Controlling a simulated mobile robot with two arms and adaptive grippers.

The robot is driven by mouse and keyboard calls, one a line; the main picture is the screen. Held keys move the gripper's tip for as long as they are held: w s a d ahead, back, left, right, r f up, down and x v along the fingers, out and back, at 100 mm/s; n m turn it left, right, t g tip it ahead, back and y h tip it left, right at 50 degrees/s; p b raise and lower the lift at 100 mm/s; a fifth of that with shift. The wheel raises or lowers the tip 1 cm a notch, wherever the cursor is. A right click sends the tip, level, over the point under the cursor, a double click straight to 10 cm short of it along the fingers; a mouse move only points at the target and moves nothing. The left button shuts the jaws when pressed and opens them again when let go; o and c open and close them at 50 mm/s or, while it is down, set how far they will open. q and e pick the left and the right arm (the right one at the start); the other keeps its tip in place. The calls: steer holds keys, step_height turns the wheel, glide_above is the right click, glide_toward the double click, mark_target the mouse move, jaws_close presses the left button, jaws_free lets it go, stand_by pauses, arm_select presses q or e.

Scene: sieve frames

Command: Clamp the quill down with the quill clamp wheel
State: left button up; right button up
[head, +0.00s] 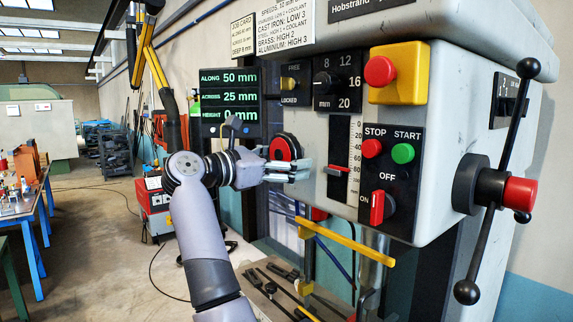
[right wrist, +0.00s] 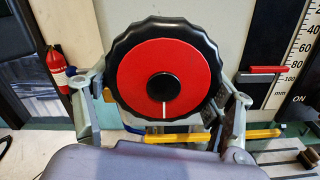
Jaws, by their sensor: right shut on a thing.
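The quill clamp wheel (head: 282,149) is a black scalloped wheel with a red face on the front of the grey machine head. In the right wrist view, the wheel (right wrist: 135,83) shows a black hub and a white mark pointing down. My right gripper (head: 290,169) is at the wheel, its fingers on the left and right sides of the rim in the right wrist view (right wrist: 163,98). It is shut on the wheel. A FREE/LOCKED plate (head: 294,85) sits just above the wheel. My left gripper is not in view.
A depth scale (head: 345,150) with a red pointer and a STOP/START panel (head: 390,180) are right of the wheel. A yellow bar (head: 345,240) crosses below. A lever handle (head: 500,190) stands at far right. A green-lettered readout (head: 230,97) is at left.

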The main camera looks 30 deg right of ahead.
steer(key=o, duration=1.1)
steer(key=shift+a, duration=0.1)
steer(key=shift+o, duration=0.2)
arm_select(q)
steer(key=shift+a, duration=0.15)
arm_select(e)
steer(key=a, duration=0.7)
steer(key=shift+s+a, duration=0.2)
steer(key=shift+s, duration=0.05)
